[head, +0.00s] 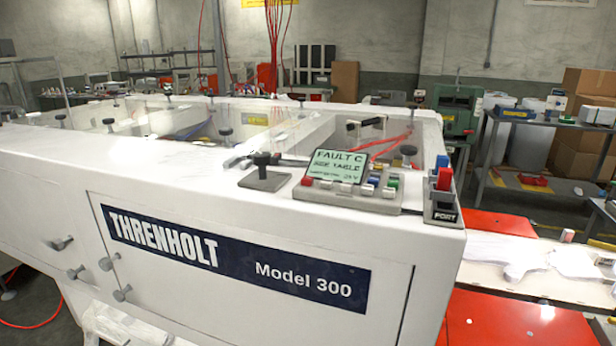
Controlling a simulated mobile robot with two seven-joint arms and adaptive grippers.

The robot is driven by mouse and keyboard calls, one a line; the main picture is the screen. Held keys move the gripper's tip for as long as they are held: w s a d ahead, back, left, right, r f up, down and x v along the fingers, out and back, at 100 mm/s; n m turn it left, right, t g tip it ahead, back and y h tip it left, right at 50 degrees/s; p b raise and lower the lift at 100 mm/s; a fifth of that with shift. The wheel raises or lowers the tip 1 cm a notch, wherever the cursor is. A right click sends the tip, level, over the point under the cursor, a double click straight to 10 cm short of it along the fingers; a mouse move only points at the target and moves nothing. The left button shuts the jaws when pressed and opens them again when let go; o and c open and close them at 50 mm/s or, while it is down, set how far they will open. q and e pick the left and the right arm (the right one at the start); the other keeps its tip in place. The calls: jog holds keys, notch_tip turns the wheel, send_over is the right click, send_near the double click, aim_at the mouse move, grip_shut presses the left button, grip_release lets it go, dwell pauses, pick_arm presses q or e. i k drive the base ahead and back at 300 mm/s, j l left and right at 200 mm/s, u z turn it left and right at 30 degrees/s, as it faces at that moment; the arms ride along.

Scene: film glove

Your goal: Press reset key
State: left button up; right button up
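A control panel (350,196) sits on the top front edge of the white Threnholt Model 300 machine (70,165). Its tilted green display (337,166) reads "FAULT C" with smaller lines below, hard to read. The key labels are too small to read, so I cannot tell which is reset. Neither of my grippers is in view.
A black knob on a grey plate (263,175) stands left of the panel. A box marked "PORT" (441,205) with red and blue parts stands at the right corner. A table with white pieces (530,262) and red surfaces lie to the right. Cardboard boxes (585,120) stand behind.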

aim_at(307, 181)
jog(key=i+j+z, duration=0.1)
jog(key=j+z, duration=0.15)
jog(key=j, duration=0.7)
jog(key=j+z, duration=0.3)
jog(key=j, duration=0.65)
jog(key=k+j+z, duration=0.25)
jog(key=j, duration=0.65)
jog(key=i+j, duration=0.05)
jog(key=i, duration=0.05)
